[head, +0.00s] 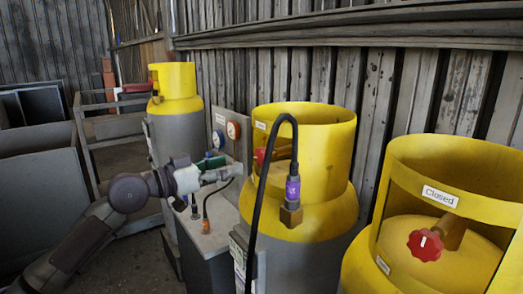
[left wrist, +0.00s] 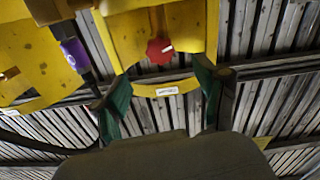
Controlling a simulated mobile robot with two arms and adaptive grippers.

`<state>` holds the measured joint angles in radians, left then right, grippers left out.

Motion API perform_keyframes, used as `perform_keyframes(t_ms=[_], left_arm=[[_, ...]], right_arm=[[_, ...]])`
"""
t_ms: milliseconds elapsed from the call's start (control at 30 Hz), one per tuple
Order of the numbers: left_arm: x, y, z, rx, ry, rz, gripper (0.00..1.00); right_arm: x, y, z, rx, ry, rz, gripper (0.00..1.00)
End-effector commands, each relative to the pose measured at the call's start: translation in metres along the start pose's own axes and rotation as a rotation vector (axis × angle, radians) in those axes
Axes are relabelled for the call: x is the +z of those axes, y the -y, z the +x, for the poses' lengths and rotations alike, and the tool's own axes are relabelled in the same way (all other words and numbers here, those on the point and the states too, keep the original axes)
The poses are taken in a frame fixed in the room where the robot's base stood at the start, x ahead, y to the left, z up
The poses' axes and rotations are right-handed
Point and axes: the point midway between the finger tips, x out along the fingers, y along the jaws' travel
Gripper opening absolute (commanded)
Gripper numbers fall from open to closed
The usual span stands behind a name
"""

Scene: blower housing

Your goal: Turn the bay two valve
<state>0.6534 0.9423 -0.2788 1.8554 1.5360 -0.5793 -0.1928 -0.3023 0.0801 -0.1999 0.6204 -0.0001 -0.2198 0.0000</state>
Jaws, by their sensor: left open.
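Three grey cylinders with yellow collars stand in a row. A red knob, apparently the same one, shows in the left wrist view (left wrist: 160,50) inside a yellow collar with a small label (left wrist: 167,91). My left gripper (head: 233,170) is left of the middle cylinder in the head view. In the left wrist view its green fingertips are spread (left wrist: 160,82), with the knob beyond them and nothing gripped. My right gripper is out of view.
A black hose (head: 253,220) with a purple connector (head: 292,188) rises beside the knob. The right cylinder (head: 450,160) has a red knob (head: 425,245) and a "Closed" label. Gauges (head: 232,130) and an orange connector (head: 205,226) are near my gripper. A plank wall stands behind.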

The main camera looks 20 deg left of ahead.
Motion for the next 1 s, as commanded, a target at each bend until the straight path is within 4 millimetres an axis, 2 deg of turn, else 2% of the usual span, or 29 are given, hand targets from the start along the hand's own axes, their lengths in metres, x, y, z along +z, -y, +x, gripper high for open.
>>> perform_keyframes(t_ms=[33,200,433,600,867,1000], left_arm=[[-0.007,-0.003,0.013,0.005,-0.002,-0.003,0.72],[-0.006,-0.002,0.049,0.002,-0.002,-0.004,0.72],[-0.002,-0.001,0.084,0.001,0.0,-0.002,0.72],[-0.001,0.0,0.094,-0.001,0.0,0.0,0.72],[0.001,0.0,0.095,-0.001,0.001,0.001,0.72],[0.001,0.0,0.095,-0.001,0.001,0.0,0.53]], right_arm=[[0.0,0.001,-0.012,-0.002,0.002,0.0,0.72],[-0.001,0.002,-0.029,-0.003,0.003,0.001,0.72],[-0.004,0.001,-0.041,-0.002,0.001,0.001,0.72],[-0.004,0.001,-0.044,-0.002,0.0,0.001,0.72],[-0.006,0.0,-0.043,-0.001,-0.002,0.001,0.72],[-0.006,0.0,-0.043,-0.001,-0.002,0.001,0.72]])
